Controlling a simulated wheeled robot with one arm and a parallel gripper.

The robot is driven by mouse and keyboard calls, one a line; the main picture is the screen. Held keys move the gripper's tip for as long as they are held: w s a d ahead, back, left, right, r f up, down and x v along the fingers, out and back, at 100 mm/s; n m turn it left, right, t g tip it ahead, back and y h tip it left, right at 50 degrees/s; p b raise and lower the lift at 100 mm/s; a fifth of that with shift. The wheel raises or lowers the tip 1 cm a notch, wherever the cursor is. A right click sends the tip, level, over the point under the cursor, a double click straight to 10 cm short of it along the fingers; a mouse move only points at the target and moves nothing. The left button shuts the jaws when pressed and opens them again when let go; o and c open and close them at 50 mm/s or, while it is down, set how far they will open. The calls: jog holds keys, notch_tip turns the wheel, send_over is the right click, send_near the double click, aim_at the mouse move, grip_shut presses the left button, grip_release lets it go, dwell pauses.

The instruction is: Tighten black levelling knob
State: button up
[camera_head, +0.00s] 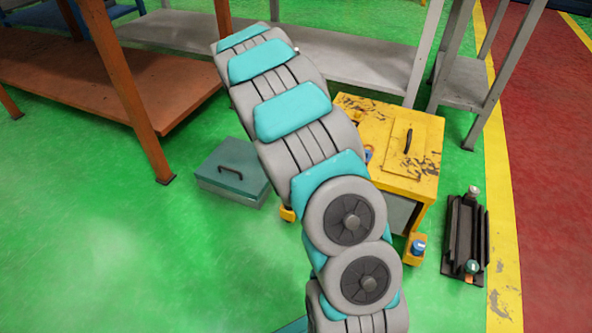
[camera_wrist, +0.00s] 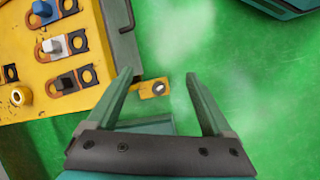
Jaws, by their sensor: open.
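My gripper (camera_wrist: 157,77) is open in the wrist view, with its two green fingers apart and nothing held between them. Ahead of the fingertips, a yellow foot bracket (camera_wrist: 143,90) juts from the yellow cart over the green floor. On it sits a small dark ring with a pale centre (camera_wrist: 158,87), which may be the black levelling knob; it is too small to be sure. It appears between the fingertips; whether it touches them cannot be told. In the head view my arm hides my gripper, and the yellow cart (camera_head: 427,158) stands behind the arm.
A teal toolbox (camera_head: 232,174) lies left of the cart. A dark rack (camera_head: 466,238) lies right. A brown table (camera_head: 165,90) stands behind. Open green floor lies left.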

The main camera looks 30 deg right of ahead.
jog(key=s+a+r+m+b, duration=0.1)
jog(key=s+a+r, duration=0.1)
jog(key=s+r, duration=0.3)
jog(key=shift+s+a+m+y, duration=0.3)
jog(key=shift+s, duration=0.65)
jog(key=shift+r, duration=0.1)
jog(key=shift+c, duration=0.2)
